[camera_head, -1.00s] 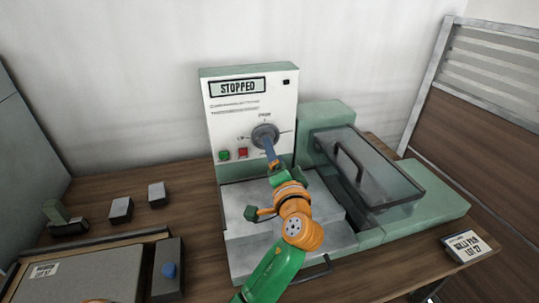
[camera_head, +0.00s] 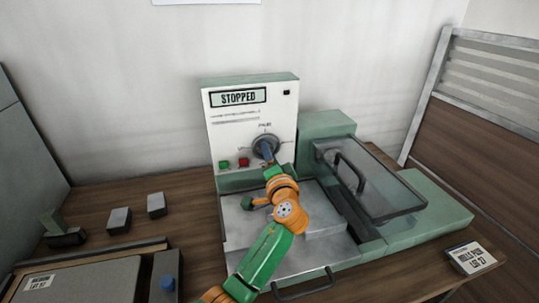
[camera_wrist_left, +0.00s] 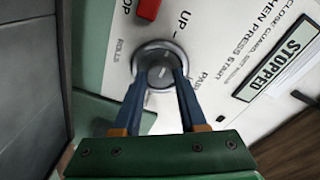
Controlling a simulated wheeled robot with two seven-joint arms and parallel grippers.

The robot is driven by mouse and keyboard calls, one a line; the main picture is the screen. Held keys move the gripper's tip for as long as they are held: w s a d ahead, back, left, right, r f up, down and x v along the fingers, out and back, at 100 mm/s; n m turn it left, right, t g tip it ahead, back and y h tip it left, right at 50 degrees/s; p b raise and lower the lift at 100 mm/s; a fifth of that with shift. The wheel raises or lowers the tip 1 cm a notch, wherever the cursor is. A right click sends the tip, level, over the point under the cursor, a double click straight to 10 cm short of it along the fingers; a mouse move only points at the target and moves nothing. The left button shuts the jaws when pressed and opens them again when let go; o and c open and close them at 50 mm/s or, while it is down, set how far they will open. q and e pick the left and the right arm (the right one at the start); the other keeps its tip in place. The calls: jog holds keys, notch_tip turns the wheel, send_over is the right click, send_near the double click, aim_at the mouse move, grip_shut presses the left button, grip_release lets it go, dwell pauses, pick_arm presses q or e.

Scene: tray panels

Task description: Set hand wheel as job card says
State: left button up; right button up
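The hand wheel (camera_head: 265,145) is a round grey knob on the white front panel of a green machine. The job card (camera_head: 471,257) at the right seems to read "ROLLS PASS" with a second line. My right gripper is not in view.
The display (camera_head: 238,97) reads "STOPPED". A green button (camera_head: 224,165) and a red button (camera_head: 244,162) sit left of the wheel. A clear guard (camera_head: 375,185) with a handle covers the machine's right part. Small blocks (camera_head: 119,220) and a case (camera_head: 85,275) lie at left.

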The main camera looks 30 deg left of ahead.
pick_arm(q)
grip_shut()
jog(key=shift+r+m+g+p, duration=0.1)
jog(key=shift+m+g+p, duration=0.3)
jog(key=shift+m+p, duration=3.3)
jog(key=shift+m+g+p, duration=0.4)
jog(key=shift+m+p, duration=2.05)
jog(key=shift+m, duration=2.35)
jog(key=o, duration=0.8)
grip_release()
jog(key=shift+w, duration=0.1)
